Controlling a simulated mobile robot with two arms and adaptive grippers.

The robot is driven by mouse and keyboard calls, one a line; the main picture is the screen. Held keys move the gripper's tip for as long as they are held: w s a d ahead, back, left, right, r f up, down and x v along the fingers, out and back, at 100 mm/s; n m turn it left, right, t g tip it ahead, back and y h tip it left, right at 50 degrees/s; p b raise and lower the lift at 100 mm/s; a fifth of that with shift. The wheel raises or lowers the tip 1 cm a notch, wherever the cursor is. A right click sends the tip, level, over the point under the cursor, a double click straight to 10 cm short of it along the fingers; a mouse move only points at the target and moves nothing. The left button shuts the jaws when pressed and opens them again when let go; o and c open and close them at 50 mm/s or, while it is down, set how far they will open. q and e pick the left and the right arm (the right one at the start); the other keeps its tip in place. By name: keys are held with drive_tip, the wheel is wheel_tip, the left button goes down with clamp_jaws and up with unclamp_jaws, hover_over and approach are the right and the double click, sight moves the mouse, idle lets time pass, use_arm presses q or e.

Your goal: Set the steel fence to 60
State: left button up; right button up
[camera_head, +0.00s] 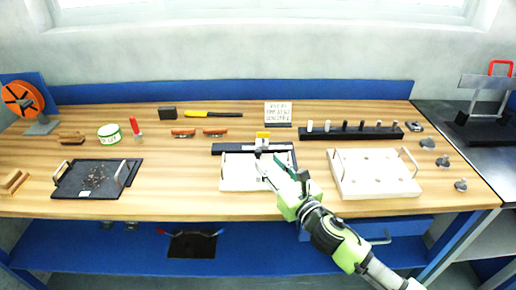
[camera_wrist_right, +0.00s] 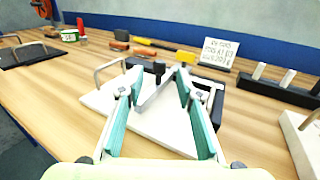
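A white board fixture (camera_head: 240,178) with a black back bar (camera_head: 230,147) stands at the middle of the bench. A grey steel bar that looks like the fence (camera_wrist_right: 156,94) lies across the white board in the wrist view, with a black block at its far end. A yellow block (camera_head: 262,135) sits by the back bar. My right gripper (camera_head: 270,168) is over the fixture. In the wrist view its green-padded fingers (camera_wrist_right: 157,82) are wide apart, with the bar seen between them; contact is not clear. Scale marks are not readable. My left gripper is not in view.
A written card (camera_head: 278,112) stands behind the fixture. A black rack of pegs (camera_head: 350,133) and a white handled board (camera_head: 375,180) are to the right. A dark handled tray (camera_head: 75,180) is at left. Bare wood lies between tray and fixture.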

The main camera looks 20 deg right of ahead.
sight(260, 153)
drive_tip(key=w, duration=0.3)
drive_tip(key=w+a, duration=0.1)
drive_tip(key=w, duration=0.2)
drive_tip(key=shift+w+a+p, duration=0.15)
drive_tip(key=shift+w+p, duration=0.25)
drive_tip(key=shift+w+f, duration=0.1)
drive_tip(key=shift+w, duration=0.2)
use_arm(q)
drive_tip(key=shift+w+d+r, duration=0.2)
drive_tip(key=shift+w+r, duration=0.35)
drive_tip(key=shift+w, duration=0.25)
use_arm(e)
clamp_jaws()
